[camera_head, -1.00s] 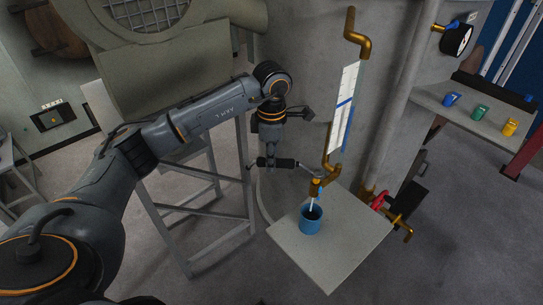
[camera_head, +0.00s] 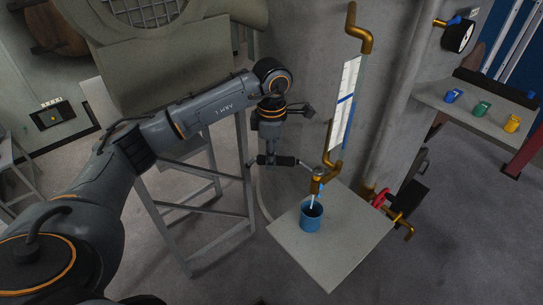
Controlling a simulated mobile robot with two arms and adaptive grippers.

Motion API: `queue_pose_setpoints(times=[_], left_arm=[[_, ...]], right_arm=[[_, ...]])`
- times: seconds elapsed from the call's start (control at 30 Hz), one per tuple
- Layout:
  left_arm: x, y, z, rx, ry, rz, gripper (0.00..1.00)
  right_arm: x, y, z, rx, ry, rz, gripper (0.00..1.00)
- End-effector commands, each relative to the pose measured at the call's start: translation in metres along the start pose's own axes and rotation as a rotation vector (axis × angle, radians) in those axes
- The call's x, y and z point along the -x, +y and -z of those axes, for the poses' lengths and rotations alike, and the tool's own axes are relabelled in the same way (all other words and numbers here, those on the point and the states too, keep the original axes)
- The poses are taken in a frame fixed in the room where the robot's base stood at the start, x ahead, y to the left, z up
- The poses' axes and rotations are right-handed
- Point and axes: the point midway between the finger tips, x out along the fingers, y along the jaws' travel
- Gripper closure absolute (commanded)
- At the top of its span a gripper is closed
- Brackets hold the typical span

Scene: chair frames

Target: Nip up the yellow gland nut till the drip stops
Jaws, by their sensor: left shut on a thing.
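My left gripper (camera_head: 276,161) is shut on a tool with a dark grip, which looks like a spanner. The tool's thin silver end reaches right to the brass fitting at the foot of the sight-glass pipe. The yellow gland nut (camera_head: 317,184) seems to be the small orange-yellow part there, and the tool's tip is at or just above it. I cannot tell whether the jaw sits around it. A thin pale streak runs below the fitting into a blue cup (camera_head: 311,221); I cannot tell if it is dripping. My right gripper is not in view.
The cup stands on a grey plate (camera_head: 341,260) below the fitting. A sight glass (camera_head: 345,100) rises against the large tank. A red-handled valve (camera_head: 379,201) is to the right. A grey metal stand is below my arm.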

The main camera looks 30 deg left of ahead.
Motion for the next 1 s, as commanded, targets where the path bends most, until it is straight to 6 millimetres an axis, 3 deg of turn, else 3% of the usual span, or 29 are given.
queue_pose_setpoints(times=[1.0], left_arm=[[-0.019,0.000,0.000,0.000,0.000,0.000,1.00]], right_arm=[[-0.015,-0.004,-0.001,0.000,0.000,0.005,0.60]])
